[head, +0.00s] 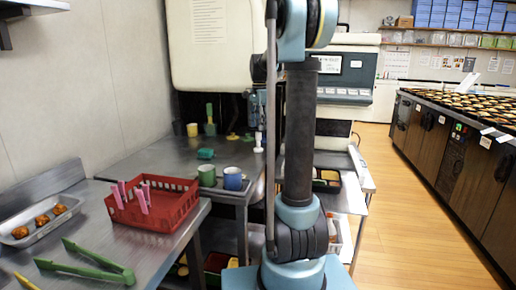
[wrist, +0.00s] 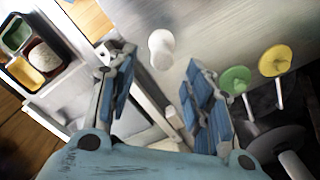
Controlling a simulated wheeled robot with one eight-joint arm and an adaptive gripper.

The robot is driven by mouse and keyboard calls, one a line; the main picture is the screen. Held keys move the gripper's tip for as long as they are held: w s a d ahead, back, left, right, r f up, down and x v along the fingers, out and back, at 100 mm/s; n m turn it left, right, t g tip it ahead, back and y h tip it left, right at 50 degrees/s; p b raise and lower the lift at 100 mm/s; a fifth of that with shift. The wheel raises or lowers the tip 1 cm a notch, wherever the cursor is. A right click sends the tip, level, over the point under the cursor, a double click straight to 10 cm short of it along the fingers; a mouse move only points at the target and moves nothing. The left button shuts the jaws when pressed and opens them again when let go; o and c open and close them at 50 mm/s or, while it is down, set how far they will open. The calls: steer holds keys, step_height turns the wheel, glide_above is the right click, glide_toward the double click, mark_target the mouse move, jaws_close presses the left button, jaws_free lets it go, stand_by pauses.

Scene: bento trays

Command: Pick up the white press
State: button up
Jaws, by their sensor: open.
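The white press (wrist: 161,48) is on the steel counter, between and beyond my fingertips in the wrist view. In the head view it is a small white upright shape (head: 258,142) near the counter's right edge, beside my arm. My gripper (wrist: 160,80) is open, with blue pads on both fingers and nothing held between them. In the head view my gripper (head: 257,105) is partly hidden by my arm and appears above the press. The wrist view does not show clearly how far the fingers are from it.
A green press (wrist: 235,79) and a yellow press (wrist: 275,60) stand to the right of my right finger. A bento tray (wrist: 62,77) with food lies left, beyond the counter edge.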

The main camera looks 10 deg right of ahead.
mark_target(258, 133)
steer(key=shift+w+a+f, duration=0.1)
steer(key=shift+f, duration=1.2)
steer(key=shift+a+f, duration=0.1)
steer(key=shift+f, duration=1.2)
steer(key=shift+c, duration=0.3)
jaws_close()
